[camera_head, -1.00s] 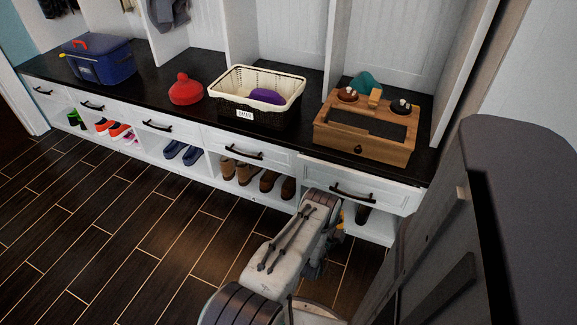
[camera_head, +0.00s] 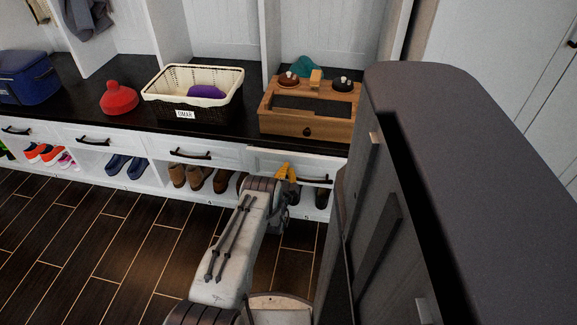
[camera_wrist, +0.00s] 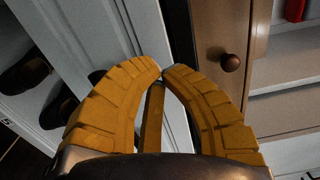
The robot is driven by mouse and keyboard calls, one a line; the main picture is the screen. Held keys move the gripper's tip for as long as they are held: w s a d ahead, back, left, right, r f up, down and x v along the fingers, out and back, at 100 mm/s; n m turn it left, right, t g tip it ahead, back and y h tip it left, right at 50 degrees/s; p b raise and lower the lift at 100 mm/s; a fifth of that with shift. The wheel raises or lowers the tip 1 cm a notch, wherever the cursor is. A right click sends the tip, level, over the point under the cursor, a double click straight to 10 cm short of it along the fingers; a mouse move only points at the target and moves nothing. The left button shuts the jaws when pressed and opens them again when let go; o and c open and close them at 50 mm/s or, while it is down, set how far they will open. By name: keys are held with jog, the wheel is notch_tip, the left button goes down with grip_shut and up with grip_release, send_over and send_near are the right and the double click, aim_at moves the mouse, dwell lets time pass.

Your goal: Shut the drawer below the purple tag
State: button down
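I see no purple tag in either view. A row of white drawers runs under the black bench top. The rightmost white drawer (camera_head: 262,159) stands out a little from the bench front, and my arm hides part of it. My gripper (camera_head: 287,172) is in front of this drawer, left of its dark handle (camera_head: 318,180). In the wrist view, the yellow fingers of my gripper (camera_wrist: 162,72) meet at their tips, with nothing seen held. The white drawer front (camera_wrist: 62,55) lies beyond them, to the left. I cannot tell whether they touch it.
A wooden box (camera_head: 283,123) with a knobbed drawer sits on the bench above, also in the wrist view (camera_wrist: 223,35). A basket (camera_head: 160,104) labelled OMAR holds a purple item (camera_head: 207,91). Shoes (camera_head: 192,177) fill cubbies below. A dark tall body blocks the right side. Floor on the left is clear.

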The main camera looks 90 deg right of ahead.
aim_at(289, 157)
jog(key=shift+s+d+b, duration=0.2)
jog(key=shift+d+b, duration=0.3)
jog(key=shift+d, duration=0.6)
jog(key=shift+s+d+b, duration=0.2)
jog(key=shift+d+b, duration=0.25)
jog(key=shift+d, duration=0.6)
jog(key=shift+d+f+b, duration=0.25)
jog(key=shift+d+b, duration=0.05)
jog(key=shift+b, duration=0.75)
jog(key=shift+s+d+b, duration=0.15)
jog(key=shift+d+b, duration=0.25)
jog(key=shift+b, duration=0.8)
jog(key=shift+d+b, duration=0.35)
jog(key=shift+b, duration=0.55)
jog(key=shift+d+r+b, duration=0.15)
jog(key=shift+r+b, duration=0.05)
jog(key=shift+b, duration=0.25)
jog(key=shift+r, duration=0.1)
